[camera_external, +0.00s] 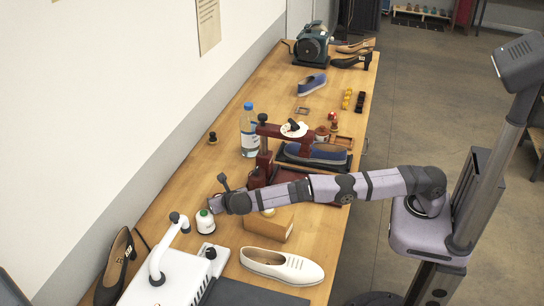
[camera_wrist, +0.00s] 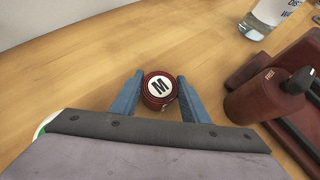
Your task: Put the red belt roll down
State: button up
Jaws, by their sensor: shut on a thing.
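The red belt roll (camera_wrist: 160,90) is a small red round thing with a white top marked "M". In the wrist view it sits between the two blue fingers of my gripper (camera_wrist: 160,79), which are shut on it. The wooden workbench (camera_wrist: 95,70) lies below and around it. I cannot tell whether the roll touches the bench. In the external view my gripper (camera_external: 216,204) is over the bench near the wall side, and I cannot make out the roll there.
A white, green-topped container (camera_external: 205,223) stands close beside my gripper. A dark red press (camera_external: 265,162) and a clear blue-capped bottle (camera_external: 249,135) are near. A tan box (camera_external: 270,228), white shoe (camera_external: 282,267) and white machine (camera_external: 165,280) lie nearer the camera. Bare wood lies toward the wall.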

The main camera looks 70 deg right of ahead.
jog(key=shift+f, duration=0.2)
jog(key=o, duration=1.2)
jog(key=shift+r, duration=0.2)
jog(key=shift+s+a+r, duration=0.25)
jog(key=shift+a+r, duration=0.05)
jog(key=shift+r, duration=0.05)
jog(key=b+v, duration=0.2)
jog(key=v, duration=0.9)
